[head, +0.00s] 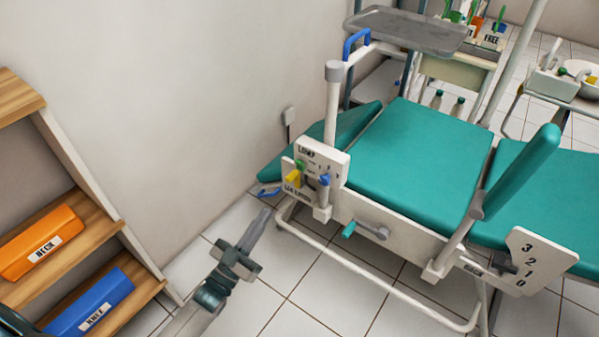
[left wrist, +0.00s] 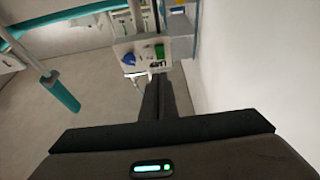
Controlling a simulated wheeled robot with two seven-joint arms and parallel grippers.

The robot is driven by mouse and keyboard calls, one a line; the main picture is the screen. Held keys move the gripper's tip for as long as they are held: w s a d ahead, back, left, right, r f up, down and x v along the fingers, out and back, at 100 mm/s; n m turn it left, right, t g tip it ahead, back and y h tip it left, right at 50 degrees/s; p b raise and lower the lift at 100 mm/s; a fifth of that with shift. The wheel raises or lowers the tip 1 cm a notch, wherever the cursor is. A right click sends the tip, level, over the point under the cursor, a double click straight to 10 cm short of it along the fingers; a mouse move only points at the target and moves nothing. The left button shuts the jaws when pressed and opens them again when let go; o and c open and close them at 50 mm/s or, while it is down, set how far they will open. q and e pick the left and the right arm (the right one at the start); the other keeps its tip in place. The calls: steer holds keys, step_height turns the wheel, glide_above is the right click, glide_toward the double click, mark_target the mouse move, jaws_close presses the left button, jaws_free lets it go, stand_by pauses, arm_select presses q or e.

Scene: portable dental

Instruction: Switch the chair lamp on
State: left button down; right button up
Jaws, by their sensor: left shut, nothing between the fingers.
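The teal dental chair (head: 410,150) has a white control panel (head: 333,160) marked LAMP at its near left end. The lever's exact setting is too small to read.
A wooden shelf (head: 75,215) with an orange box (head: 40,243) and a blue box (head: 90,303) stands at the left. A teal crank handle (head: 349,230) sticks out below the seat. A grey tray (head: 415,30) is at the back. Tiled floor lies free between shelf and chair.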

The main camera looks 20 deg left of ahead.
arm_select(q)
steer(key=shift+r, duration=0.2)
arm_select(e)
steer(key=shift+r, duration=0.15)
arm_select(q)
steer(key=shift+w, duration=0.1)
glide_toward(299, 163)
steer(key=x, duration=0.5)
steer(key=shift+f, duration=0.1)
steer(key=shift+w+d+r, duration=0.25)
steer(key=shift+w+r, duration=0.05)
steer(key=shift+w, duration=0.3)
arm_select(e)
steer(key=shift+d, duration=0.25)
arm_select(q)
steer(key=shift+p, duration=0.4)
